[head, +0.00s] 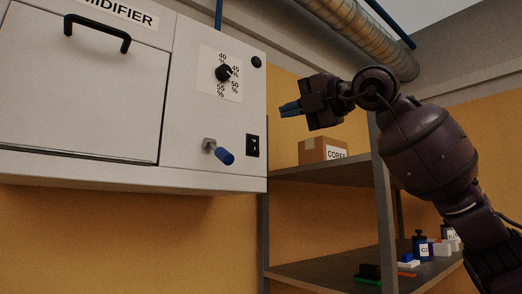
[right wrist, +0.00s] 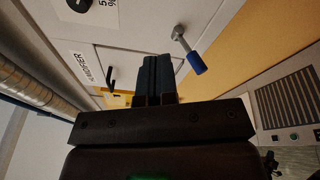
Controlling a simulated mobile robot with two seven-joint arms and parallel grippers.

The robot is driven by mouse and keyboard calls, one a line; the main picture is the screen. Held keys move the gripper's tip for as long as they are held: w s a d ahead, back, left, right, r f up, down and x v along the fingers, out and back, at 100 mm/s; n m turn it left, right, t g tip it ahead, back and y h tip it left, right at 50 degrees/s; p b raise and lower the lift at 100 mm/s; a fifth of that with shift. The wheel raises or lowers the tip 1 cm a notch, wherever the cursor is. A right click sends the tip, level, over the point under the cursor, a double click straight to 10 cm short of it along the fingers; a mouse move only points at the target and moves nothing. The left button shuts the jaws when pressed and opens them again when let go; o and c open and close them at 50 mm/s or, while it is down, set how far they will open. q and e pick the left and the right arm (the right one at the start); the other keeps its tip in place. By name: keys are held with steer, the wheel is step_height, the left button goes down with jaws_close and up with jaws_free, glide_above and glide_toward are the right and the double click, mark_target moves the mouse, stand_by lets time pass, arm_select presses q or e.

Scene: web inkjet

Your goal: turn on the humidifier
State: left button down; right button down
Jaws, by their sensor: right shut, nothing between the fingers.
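The humidifier (head: 190,120) is a white wall-mounted box with a black-handled door at left. It also shows in the right wrist view (right wrist: 150,30). Its black dial (head: 223,72) has percent marks around it. Below the dial, a lever with a blue grip (head: 224,156) sticks out; its blue end also shows in the right wrist view (right wrist: 196,64). A black rocker switch (head: 252,146) is right of the lever. My right gripper (head: 290,108) is shut and empty, its blue fingertips pointing left, right of the humidifier and apart from it. My left gripper is not in view.
A grey shelf unit (head: 385,205) stands right of the humidifier, under my right arm. It holds a cardboard box (head: 322,149) on top and several small bottles and boxes lower down. A large duct (head: 350,30) runs along the ceiling.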

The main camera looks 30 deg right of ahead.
mark_target(255, 150)
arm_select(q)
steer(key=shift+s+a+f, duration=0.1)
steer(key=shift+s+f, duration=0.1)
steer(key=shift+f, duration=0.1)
arm_select(e)
steer(key=d+m+h, duration=0.1)
steer(key=m, duration=0.1)
steer(key=d+f+m+h, duration=0.1)
steer(key=m+h, duration=0.1)
steer(key=m, duration=0.1)
steer(key=w+d+f+m+h, duration=0.1)
steer(key=m, duration=0.1)
steer(key=shift+d+f+g, duration=0.1)
steer(key=shift+d+g, duration=0.3)
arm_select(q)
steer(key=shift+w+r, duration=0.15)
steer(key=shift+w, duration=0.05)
arm_select(e)
steer(key=shift+s, duration=0.1)
